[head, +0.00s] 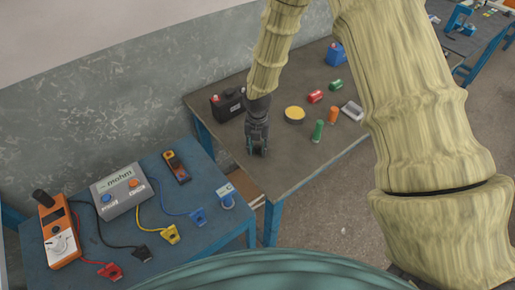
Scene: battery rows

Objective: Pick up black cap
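My gripper (257,151) points down over the near left part of the dark table, just in front of the black battery (227,105). Its fingers are small and dark, and I cannot tell whether they are open or shut or hold anything. A small black piece that may be the black cap (229,92) sits on top of the battery, with a small red spot beside it. It is too small to tell for sure. My gripper is apart from the battery, nearer the table's front edge.
The dark table (290,175) also bears a yellow round tin (294,115), red, green and orange cylinders (333,115), a pale tray (352,110) and a blue box (336,54). A blue table (75,280) at left holds a grey meter (121,190), an orange tester (60,232) and clips.

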